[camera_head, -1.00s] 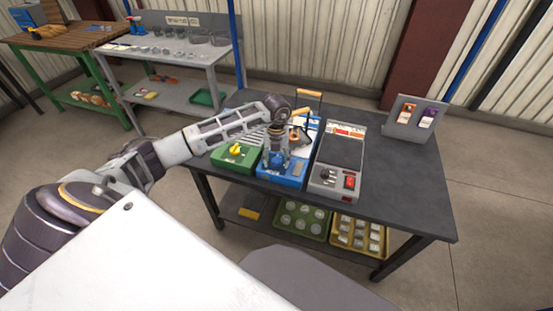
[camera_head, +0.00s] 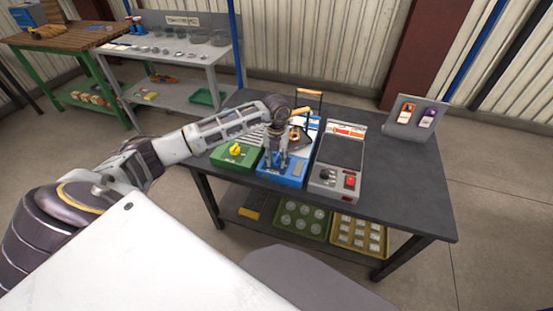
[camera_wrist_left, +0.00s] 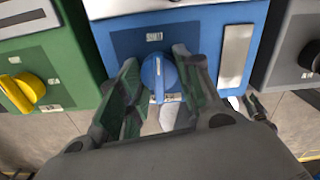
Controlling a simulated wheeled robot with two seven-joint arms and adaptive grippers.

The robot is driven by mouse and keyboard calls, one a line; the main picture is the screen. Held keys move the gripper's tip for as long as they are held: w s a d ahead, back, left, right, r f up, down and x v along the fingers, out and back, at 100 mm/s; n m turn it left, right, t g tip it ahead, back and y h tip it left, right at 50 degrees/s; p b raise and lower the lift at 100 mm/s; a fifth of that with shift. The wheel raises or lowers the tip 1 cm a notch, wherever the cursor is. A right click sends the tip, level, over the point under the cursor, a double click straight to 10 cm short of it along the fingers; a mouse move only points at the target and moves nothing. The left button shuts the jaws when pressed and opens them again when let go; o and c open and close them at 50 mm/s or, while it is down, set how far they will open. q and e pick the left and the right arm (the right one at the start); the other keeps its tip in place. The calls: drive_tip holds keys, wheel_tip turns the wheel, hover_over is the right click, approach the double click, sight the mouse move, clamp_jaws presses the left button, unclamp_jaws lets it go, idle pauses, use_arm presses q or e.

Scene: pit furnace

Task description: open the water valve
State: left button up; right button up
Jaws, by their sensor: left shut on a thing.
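The blue unit (camera_head: 291,177) stands on the dark table between a green box and a grey device. In the left wrist view, a round blue knob with a handle bar (camera_wrist_left: 158,74) sits on the blue unit's front panel (camera_wrist_left: 118,43). The knob's bar points down in that view. My left gripper (camera_head: 276,167) is over the blue unit. In the left wrist view, the fingers of my left gripper (camera_wrist_left: 158,85) lie on both sides of the knob, shut on it. The fingers partly hide the panel. My right gripper is out of view.
The green box (camera_head: 229,162) with a yellow knob (camera_head: 235,149) is close on the left. The grey device (camera_head: 337,178) with a red switch stands close on the right. The table's (camera_head: 405,190) right part is mostly clear, with a grey stand (camera_head: 407,130) at the back.

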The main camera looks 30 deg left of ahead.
use_arm(q)
drive_tip(key=m, duration=0.3)
drive_tip(key=shift+b, duration=0.4)
drive_tip(key=m, duration=0.3)
drive_tip(key=shift+a+m+b, duration=0.1)
drive_tip(key=shift+m+b, duration=0.2)
drive_tip(key=shift+b, duration=0.1)
drive_tip(key=shift+m, duration=0.7)
drive_tip(key=m+b, duration=0.1)
drive_tip(key=m, duration=0.3)
drive_tip(key=shift+w+a+m+b, duration=0.1)
drive_tip(key=shift+m+b, duration=0.65)
drive_tip(key=shift+m, duration=1.75)
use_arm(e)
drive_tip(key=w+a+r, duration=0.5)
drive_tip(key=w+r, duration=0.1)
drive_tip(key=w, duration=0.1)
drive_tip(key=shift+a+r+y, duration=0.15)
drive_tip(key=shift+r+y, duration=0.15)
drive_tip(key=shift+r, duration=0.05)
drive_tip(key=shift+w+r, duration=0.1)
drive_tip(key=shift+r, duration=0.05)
use_arm(q)
drive_tip(key=o, duration=1)
drive_tip(key=shift+o, duration=0.2)
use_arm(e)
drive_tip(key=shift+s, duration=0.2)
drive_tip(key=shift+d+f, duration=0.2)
